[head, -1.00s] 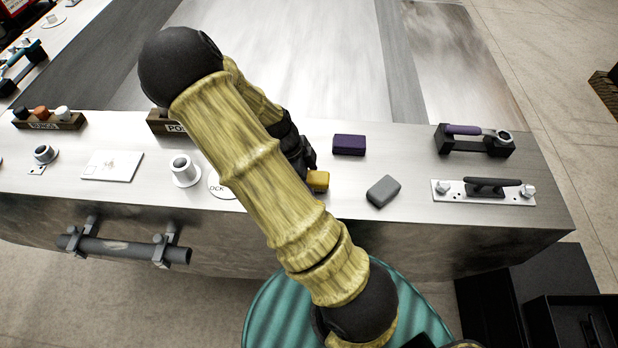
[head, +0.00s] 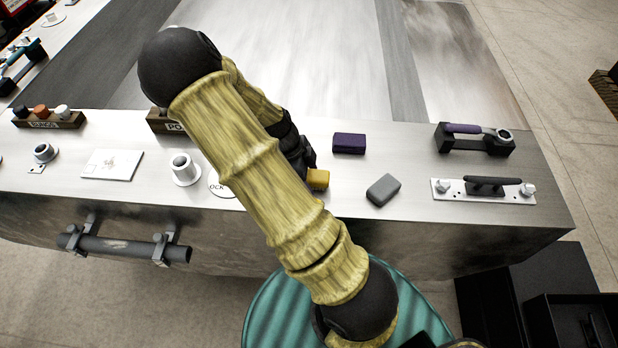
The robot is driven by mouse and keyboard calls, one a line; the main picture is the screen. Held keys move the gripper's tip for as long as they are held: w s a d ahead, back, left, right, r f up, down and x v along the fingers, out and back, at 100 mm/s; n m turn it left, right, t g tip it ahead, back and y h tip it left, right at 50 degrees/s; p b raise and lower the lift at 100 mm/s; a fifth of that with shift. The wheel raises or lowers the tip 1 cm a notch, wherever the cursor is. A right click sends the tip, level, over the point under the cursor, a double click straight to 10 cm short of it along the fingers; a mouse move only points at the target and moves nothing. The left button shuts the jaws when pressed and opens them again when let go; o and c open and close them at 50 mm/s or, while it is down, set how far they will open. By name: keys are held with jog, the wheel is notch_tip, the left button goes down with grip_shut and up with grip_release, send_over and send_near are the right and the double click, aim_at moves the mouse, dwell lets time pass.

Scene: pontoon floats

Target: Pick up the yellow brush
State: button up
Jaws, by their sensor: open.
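A small yellow block (head: 319,179), which looks like the yellow brush, lies on the metal worktop just right of my arm. Its left part is hidden behind the arm. My gripper (head: 302,165) is mostly hidden behind my own forearm; only a dark part of it shows, close to the block's upper left. The jaws are open. Whether the fingers stand around the block or beside it, I cannot tell.
A purple block (head: 349,143) lies behind the yellow one, and a grey block (head: 383,190) lies to its right. A purple-handled tool (head: 474,131) rests in a black holder. A white plate with a black handle (head: 484,190) is near the right edge.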

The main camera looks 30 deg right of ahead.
aim_at(309, 174)
jog(key=c, duration=1.1)
jog(key=shift+r, duration=0.1)
notch_tip(309, 174, up, 10)
jog(key=shift+r+b, duration=0.2)
jog(key=shift+b, duration=0.6)
